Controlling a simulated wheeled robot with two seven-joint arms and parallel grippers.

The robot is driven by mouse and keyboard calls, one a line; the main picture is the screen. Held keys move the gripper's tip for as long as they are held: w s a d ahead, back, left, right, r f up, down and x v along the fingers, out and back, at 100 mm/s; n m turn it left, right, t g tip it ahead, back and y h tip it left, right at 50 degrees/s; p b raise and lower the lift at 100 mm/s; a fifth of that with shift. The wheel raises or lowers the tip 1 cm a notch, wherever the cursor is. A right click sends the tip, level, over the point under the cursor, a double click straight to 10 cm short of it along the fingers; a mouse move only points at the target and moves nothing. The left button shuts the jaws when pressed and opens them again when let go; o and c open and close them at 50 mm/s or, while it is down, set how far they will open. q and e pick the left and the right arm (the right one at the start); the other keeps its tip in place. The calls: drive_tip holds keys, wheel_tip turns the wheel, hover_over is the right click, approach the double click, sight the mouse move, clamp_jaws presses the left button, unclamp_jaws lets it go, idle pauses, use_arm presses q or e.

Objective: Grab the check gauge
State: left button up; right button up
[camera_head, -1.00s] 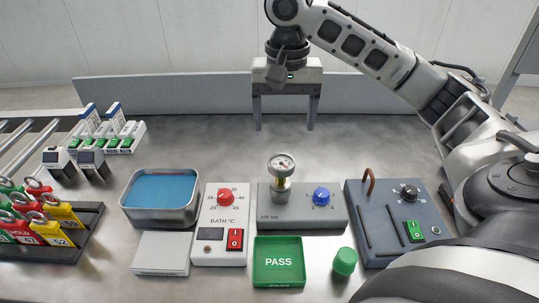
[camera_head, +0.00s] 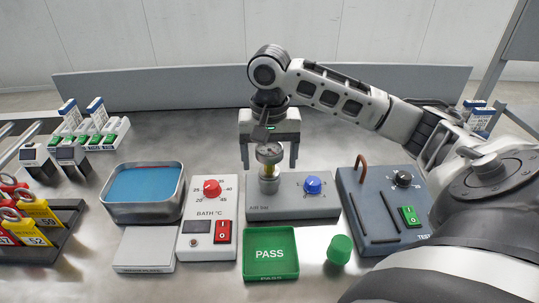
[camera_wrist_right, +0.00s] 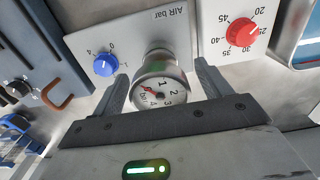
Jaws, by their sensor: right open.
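The check gauge (camera_head: 269,153) has a round white dial and stands upright on a metal socket of the grey AIR bar box (camera_head: 318,206). My right gripper (camera_head: 269,167) is open, with one finger on each side of the gauge and gaps between. In the right wrist view the gauge dial (camera_wrist_right: 160,93) sits between the two fingers (camera_wrist_right: 161,84), not gripped. My left gripper is not in view.
A BATH control box (camera_head: 204,245) and a water bath (camera_head: 178,212) stand left of the AIR box. A TEST box (camera_head: 372,228) stands to its right. In front are a green PASS tray (camera_head: 271,272) and a green cap (camera_head: 340,249).

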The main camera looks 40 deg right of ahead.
drive_tip(key=c, duration=1.3)
